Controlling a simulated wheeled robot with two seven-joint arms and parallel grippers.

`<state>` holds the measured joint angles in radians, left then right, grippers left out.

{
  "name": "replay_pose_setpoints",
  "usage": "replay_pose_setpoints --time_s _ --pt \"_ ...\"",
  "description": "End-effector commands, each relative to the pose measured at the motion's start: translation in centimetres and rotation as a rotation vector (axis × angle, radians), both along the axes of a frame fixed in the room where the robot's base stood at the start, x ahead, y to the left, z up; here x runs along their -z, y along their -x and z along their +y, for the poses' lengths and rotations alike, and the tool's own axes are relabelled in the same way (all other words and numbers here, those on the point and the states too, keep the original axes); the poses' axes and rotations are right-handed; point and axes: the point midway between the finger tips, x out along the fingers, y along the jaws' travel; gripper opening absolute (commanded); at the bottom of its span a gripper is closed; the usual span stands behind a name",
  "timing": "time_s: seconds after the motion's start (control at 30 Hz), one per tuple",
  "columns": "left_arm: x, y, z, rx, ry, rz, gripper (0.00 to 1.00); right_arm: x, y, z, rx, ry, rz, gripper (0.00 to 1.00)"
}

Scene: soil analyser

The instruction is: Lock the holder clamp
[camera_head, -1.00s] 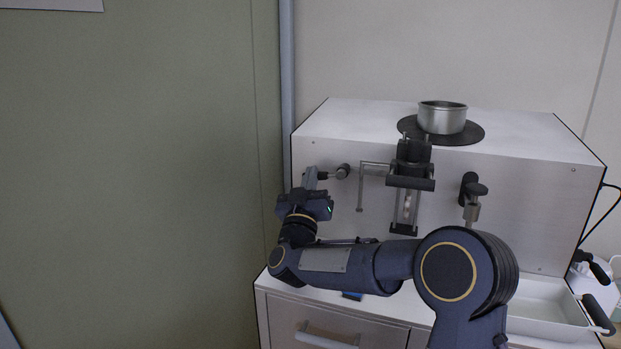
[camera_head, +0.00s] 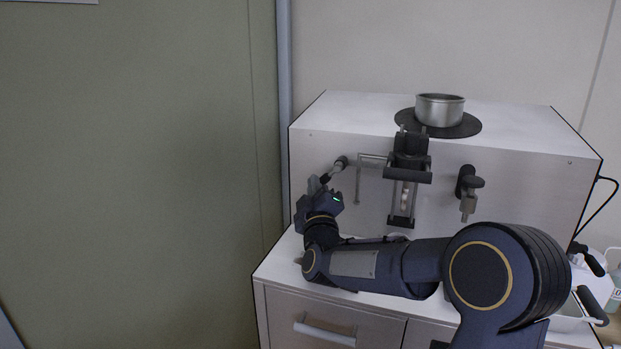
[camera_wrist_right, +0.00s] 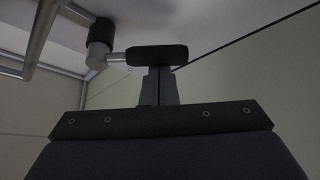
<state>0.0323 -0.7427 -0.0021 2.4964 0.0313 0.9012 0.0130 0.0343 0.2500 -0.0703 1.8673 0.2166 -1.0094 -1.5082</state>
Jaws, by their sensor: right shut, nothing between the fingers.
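A short lever on a dark round hub (camera_head: 341,163) is on the analyser's front at left, beside a metal bracket (camera_head: 372,157) that leads to the black sample holder (camera_head: 408,175). I take it for the clamp lever. It slants down and left. In the right wrist view, its black grip (camera_wrist_right: 157,55) lies across the fingertips, joined by a metal rod to the hub (camera_wrist_right: 101,32). My right gripper (camera_head: 318,184) is shut with nothing between its fingers. Its tips are at the lever's grip and seem to touch it. My left gripper is not in view.
The white analyser (camera_head: 460,145) stands on a drawer cabinet (camera_head: 272,273). A metal bowl (camera_head: 440,112) sits on a dark disc on top. A second black fitting (camera_head: 468,184) is on the front at right. My right arm covers much of the counter. A white bottle stands far right.

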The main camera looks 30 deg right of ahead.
Motion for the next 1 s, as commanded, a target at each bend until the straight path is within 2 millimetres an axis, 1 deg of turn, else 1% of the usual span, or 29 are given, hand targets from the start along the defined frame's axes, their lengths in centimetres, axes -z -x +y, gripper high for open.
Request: replay_pose_setpoints --time_s 0.03,0.3,0.6,0.8,1.0 --pt "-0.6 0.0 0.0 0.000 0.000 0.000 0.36 -0.1 0.2 -0.2 0.002 0.029 0.037 0.00" --pt "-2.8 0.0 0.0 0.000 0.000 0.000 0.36 0.7 1.2 -1.0 0.002 0.194 0.230 0.00" --pt "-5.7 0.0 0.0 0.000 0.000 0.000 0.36 1.3 2.1 -1.9 0.003 0.349 0.411 0.00" --pt "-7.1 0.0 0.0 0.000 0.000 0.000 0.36 1.6 2.6 -2.3 0.002 0.419 0.491 0.00" --pt "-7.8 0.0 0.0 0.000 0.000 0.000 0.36 1.8 2.8 -2.5 0.003 0.457 0.535 0.00"
